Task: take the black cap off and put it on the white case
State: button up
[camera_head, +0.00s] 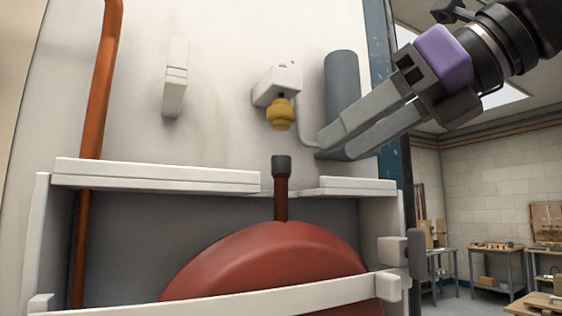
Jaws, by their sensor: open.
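The black cap (281,165) sits upright on top of a thin dark-red stem (281,202) that rises from a red round tank (275,262). White casing surrounds the tank. Its flat top has a left panel (155,175) and a shorter right panel (357,186), with the stem rising through the gap between them. Both panel tops look bare. My gripper (336,147) reaches in from the upper right, with its two grey fingers apart and nothing visible between them. The fingertips are above and to the right of the cap, clear of it in the picture.
A white wall box (285,77) with a yellow knob (280,114) hangs above the cap. A grey cylinder (342,85) is behind my fingers. A copper pipe (101,85) runs down the left. A white bar (215,306) crosses the tank's front. Workbenches (495,247) stand far right.

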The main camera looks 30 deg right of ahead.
aim_at(289, 157)
jog(key=w, duration=0.1)
jog(key=w+a, duration=0.1)
jog(key=w, duration=0.1)
jog(key=w+a, duration=0.1)
jog(key=shift+w+p, duration=0.3)
jog(key=shift+p, duration=0.05)
jog(key=x, duration=0.2)
jog(key=r+p+x, duration=0.1)
jog(key=x, duration=0.1)
jog(key=shift+w+a, duration=0.1)
jog(key=shift+w, duration=0.15)
jog(key=shift+w+a+f, duration=0.1)
jog(key=shift+w+f, duration=0.2)
jog(key=shift+w, duration=0.05)
grip_shut()
